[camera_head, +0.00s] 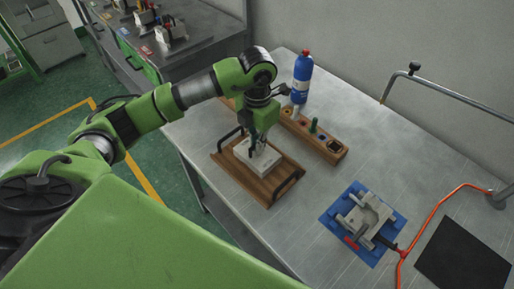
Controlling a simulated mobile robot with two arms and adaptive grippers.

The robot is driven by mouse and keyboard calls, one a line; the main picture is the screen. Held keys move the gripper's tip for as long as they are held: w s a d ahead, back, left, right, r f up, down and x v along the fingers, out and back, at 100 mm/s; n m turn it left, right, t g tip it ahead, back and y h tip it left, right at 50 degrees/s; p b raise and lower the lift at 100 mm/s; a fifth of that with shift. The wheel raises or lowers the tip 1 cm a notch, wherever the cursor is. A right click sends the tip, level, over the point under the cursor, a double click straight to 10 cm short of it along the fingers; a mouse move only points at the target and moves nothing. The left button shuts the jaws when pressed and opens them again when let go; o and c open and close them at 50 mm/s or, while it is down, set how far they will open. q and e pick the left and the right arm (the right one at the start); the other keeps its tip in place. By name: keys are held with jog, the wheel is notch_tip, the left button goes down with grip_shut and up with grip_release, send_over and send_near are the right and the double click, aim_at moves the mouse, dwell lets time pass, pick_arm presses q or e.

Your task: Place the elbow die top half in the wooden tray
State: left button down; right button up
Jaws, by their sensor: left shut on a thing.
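The wooden tray (228,163) lies on the metal table, with dark handles at its ends. A pale block that looks like the elbow die top half (266,163) is at the middle of the tray. My left gripper (256,150) points down over the tray and is shut on this block. I cannot tell whether the block rests on the tray or hangs just above it. The fingertips are small and partly merge with the block. My right gripper is not in view.
A wooden holder (327,148) with a green-handled tool stands behind the tray, by a blue bottle (302,72). A grey metal die part (365,218) sits on a blue mat (333,226) at right. An orange hose (428,222) and black pad (464,257) lie further right.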

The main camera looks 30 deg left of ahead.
pick_arm(q)
notch_tip(320, 180, down, 2)
jog(key=shift+p, duration=0.8)
jog(key=shift+f, duration=0.5)
jog(key=shift+f, duration=0.1)
jog(key=c, duration=2.2)
grip_release()
jog(key=shift+c, duration=0.2)
